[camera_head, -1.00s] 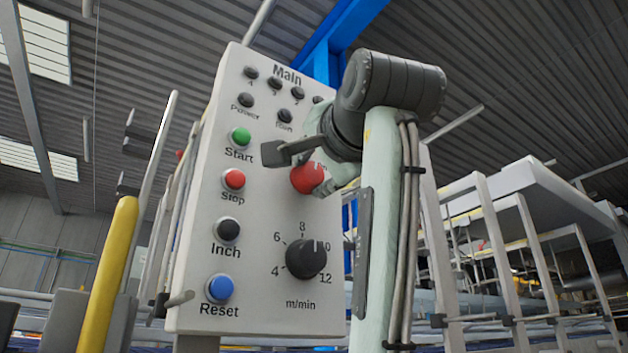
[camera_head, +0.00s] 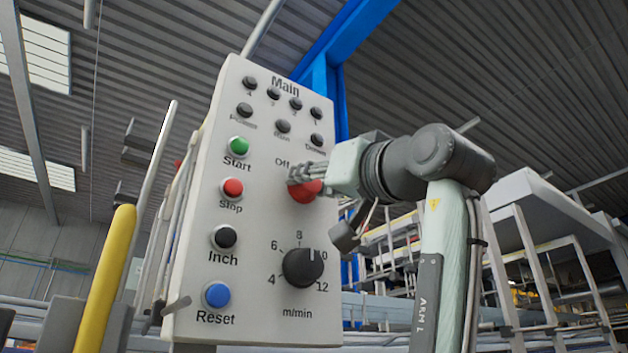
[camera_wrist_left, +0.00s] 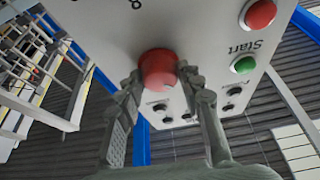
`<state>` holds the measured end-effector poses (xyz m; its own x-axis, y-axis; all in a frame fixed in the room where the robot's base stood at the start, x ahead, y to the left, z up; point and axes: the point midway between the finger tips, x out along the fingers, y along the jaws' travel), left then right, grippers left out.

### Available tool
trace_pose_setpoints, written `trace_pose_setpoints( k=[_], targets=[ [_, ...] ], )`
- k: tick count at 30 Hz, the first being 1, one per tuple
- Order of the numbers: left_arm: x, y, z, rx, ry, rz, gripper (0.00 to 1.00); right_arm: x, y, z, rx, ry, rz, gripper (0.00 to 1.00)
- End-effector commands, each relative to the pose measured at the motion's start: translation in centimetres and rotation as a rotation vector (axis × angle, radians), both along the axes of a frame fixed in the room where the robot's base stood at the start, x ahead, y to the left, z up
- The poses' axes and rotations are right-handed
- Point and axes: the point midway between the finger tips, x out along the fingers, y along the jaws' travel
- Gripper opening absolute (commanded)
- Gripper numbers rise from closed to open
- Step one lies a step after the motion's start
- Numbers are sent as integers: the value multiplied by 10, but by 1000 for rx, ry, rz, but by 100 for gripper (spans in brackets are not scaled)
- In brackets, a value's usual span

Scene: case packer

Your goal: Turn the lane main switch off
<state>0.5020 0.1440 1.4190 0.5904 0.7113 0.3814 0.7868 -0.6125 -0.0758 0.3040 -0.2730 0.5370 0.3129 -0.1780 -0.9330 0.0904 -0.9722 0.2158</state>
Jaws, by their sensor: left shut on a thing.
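The lane main switch is a round red knob (camera_head: 308,192) on the white control panel, right of the Start and Stop buttons, with "Off" lettered above it and other lettering around it covered by the gripper. My left gripper (camera_head: 303,173) reaches in from the right and is shut on the red knob. In the left wrist view the two grey fingers (camera_wrist_left: 160,80) stand on either side of the red knob (camera_wrist_left: 158,68). The knob's exact pointing cannot be read. My right gripper is in neither view.
The panel (camera_head: 262,225) also carries a green Start button (camera_head: 239,146), a red Stop button (camera_head: 233,188), a black Inch button (camera_head: 225,237), a blue Reset button (camera_head: 217,294) and a black speed dial (camera_head: 303,267) just below the red knob. A yellow post (camera_head: 108,275) stands left.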

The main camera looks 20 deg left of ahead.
Motion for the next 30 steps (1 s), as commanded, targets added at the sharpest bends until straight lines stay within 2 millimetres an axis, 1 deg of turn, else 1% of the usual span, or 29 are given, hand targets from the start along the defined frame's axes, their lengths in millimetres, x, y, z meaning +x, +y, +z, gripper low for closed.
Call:
trace_pose_setpoints(
  k=[1, 9, 22, 23, 27, 28, 30],
  targets=[
    [1, 0, 3, -8, -18, -2, 8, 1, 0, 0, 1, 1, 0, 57],
    [1, 0, 3, -46, -69, -2, 8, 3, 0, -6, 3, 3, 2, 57],
    [1, 0, 3, -51, -76, -2, 8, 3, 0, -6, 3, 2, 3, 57],
    [1, 0, 3, -51, -76, -2, 38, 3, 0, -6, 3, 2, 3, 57],
    [1, 0, 2, -53, -75, -1, 55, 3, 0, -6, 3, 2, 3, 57],
    [1, 0, 2, -53, -75, -1, 57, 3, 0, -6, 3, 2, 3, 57],
    [1, 0, 2, -54, -74, -1, 57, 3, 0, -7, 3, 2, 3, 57]
  ],
)
